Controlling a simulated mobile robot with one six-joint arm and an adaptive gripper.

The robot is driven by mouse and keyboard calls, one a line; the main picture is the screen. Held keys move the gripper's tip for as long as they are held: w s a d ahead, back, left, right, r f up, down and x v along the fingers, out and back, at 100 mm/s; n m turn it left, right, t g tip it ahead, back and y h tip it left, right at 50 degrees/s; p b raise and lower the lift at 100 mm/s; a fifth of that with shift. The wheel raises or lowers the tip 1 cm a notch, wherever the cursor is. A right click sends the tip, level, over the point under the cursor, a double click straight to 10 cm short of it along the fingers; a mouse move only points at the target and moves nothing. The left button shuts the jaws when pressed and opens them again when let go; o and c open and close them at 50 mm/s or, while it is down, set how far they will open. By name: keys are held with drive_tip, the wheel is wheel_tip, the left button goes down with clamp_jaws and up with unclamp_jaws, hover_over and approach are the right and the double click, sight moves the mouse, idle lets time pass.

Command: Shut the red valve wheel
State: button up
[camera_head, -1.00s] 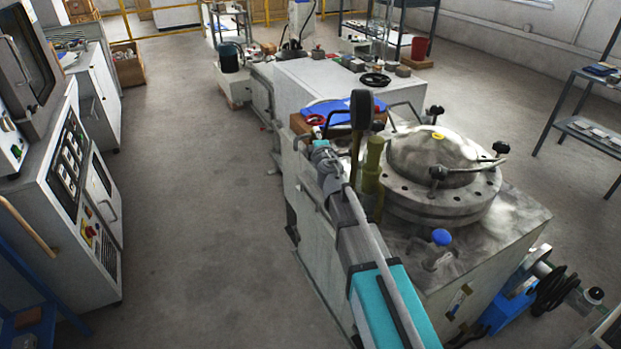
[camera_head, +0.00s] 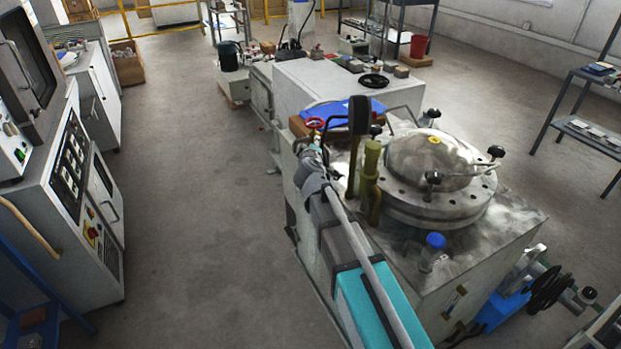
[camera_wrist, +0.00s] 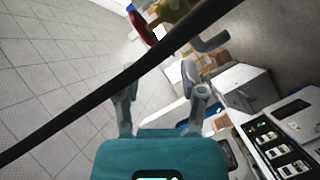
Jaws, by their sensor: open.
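The red valve wheel (camera_head: 314,123) is at the left rear corner of the round-lidded metal machine in the head view. In the wrist view, part of a red rim (camera_wrist: 137,22) shows at the top edge, beside a brass-coloured valve body (camera_wrist: 175,12). My gripper (camera_wrist: 160,78) has its two fingers spread apart with nothing between them. The red rim is beyond the fingertips and does not appear to touch them. In the head view my arm reaches toward the wheel and its end is just below it; the fingers are hard to make out there.
The machine's domed lid (camera_head: 430,158) and a brass post (camera_head: 370,180) stand right of my arm. A dark gauge (camera_head: 359,114) rises close beside the wheel. A dark bar crosses the wrist view diagonally. Open floor (camera_head: 200,210) lies to the left, before a control cabinet (camera_head: 60,220).

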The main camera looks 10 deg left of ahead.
drive_tip(key=s+f+m+g+p, duration=0.1)
drive_tip(key=s+m+g+p, duration=0.8)
drive_tip(key=s, duration=0.7)
drive_tip(key=shift+d+g+p, duration=0.4)
drive_tip(key=shift+g+p, duration=0.7)
drive_tip(key=shift+p, duration=0.5)
drive_tip(key=shift+d, duration=0.15)
